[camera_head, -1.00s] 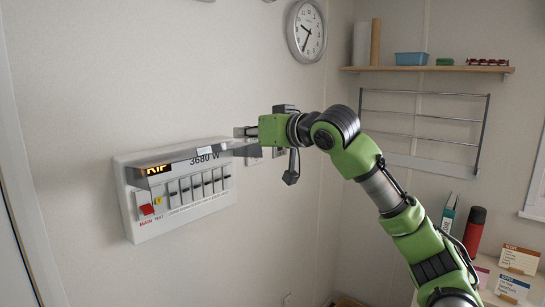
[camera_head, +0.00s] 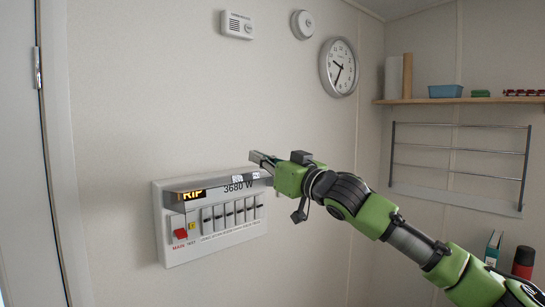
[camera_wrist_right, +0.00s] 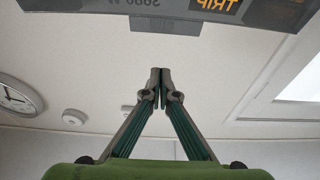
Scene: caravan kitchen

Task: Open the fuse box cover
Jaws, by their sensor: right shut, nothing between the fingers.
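The white fuse box (camera_head: 212,252) is on the wall in the head view, with a red main switch (camera_head: 181,234) and a row of dark-marked breakers. Its see-through grey cover (camera_head: 225,187) stands out from the top of the box like a flap, leaving the switches uncovered below. The cover also crosses the top of the right wrist view (camera_wrist_right: 215,12), upside down with the TRIP display. My right gripper (camera_head: 256,158) is shut and empty, just above the cover's right end in the head view. Its fingertips meet in the right wrist view (camera_wrist_right: 160,76). My left gripper is out of view.
A wall clock (camera_head: 338,67), a round detector (camera_head: 303,24) and a white alarm unit (camera_head: 237,25) are higher on the wall. A shelf (camera_head: 455,100) and a wire rack (camera_head: 458,166) are at the right. The wall around the box is mostly bare.

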